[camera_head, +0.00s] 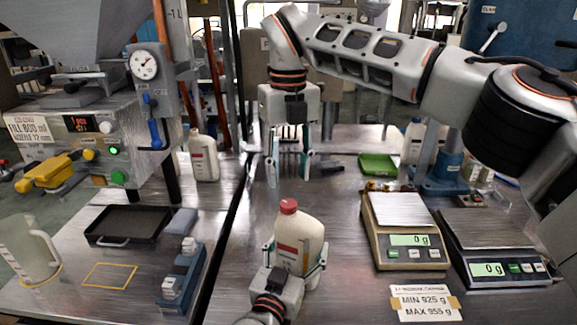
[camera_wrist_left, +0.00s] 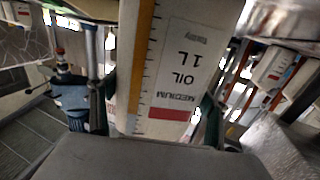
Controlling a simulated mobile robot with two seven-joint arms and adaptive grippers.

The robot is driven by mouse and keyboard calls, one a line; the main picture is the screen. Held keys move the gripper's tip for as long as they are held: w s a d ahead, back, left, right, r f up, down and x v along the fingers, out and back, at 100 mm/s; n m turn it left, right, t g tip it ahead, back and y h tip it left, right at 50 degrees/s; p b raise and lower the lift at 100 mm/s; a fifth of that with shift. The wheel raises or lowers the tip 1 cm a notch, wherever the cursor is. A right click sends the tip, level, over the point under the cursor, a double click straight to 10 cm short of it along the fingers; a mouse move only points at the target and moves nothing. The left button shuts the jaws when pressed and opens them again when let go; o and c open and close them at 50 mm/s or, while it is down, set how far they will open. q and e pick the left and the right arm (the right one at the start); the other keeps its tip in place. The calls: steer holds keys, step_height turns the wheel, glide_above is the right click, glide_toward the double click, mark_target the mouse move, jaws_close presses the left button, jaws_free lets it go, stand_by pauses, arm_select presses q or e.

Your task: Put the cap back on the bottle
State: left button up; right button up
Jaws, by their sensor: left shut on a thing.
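A white oil bottle (camera_head: 300,237) with a printed label stands in the front middle of the head view. A red cap (camera_head: 288,206) sits at the top of its neck; I cannot tell how tightly. My left gripper (camera_head: 296,268) is shut around the bottle's body. In the left wrist view the bottle (camera_wrist_left: 175,75) fills the middle, its "OIL 1L MEDIUM" label upside down. My right gripper (camera_head: 289,170) points down in the picture above the cap, apart from it. Its fingers are spread with nothing seen between them.
Two scales, one tan (camera_head: 408,254) and one dark (camera_head: 497,268), both reading 0 g, stand at right. The filling machine (camera_head: 90,140), a black tray (camera_head: 129,225), a clear jug (camera_head: 28,250) and another bottle (camera_head: 203,156) are at left.

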mark_target(288, 203)
steer(key=n, duration=0.5)
steer(key=shift+r, duration=0.2)
steer(key=n, duration=0.4)
steer(key=shift+r, duration=0.1)
steer(key=shift+f, duration=4)
jaws_close()
